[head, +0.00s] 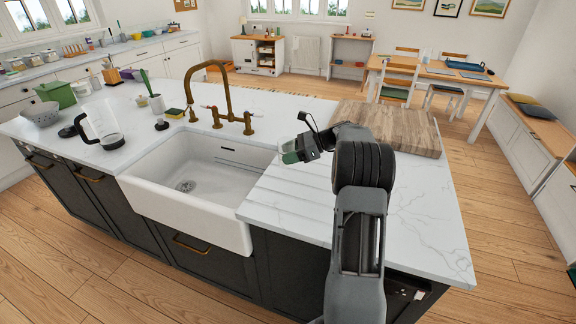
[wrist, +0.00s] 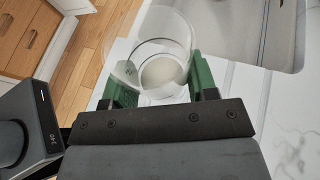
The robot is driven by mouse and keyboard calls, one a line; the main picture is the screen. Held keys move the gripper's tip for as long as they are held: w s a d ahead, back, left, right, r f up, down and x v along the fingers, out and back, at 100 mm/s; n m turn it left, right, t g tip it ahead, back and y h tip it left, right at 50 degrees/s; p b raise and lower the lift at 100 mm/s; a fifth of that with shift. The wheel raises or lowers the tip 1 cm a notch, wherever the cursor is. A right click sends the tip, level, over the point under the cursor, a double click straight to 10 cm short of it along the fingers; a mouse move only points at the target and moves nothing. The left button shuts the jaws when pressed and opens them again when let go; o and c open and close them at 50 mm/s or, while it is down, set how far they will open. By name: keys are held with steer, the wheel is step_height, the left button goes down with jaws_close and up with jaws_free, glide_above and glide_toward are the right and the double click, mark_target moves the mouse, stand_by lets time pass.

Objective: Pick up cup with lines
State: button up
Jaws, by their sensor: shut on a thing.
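A clear see-through cup (wrist: 148,42) stands out between the green fingers of my gripper (wrist: 153,78) in the wrist view. The fingers press on both of its sides, and its round base shows pale. I cannot make out lines on its wall. In the head view my gripper (head: 291,151) is over the worktop just right of the sink, and the cup (head: 288,157) is a small, faint green-tinted shape at its fingertips. I cannot tell whether the cup's base touches the worktop.
The white sink (head: 205,170) with a brass tap (head: 228,95) lies left of my gripper. A wooden board (head: 392,127) lies behind my arm. A glass jug (head: 108,130) and a grey colander (head: 41,114) stand at the left. The front right worktop (head: 425,215) is clear.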

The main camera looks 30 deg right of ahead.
steer(key=w+d+r, duration=0.2)
steer(key=w+d, duration=0.1)
steer(key=w, duration=0.2)
steer(key=shift+d+r, duration=0.25)
steer(key=shift+r, duration=0.15)
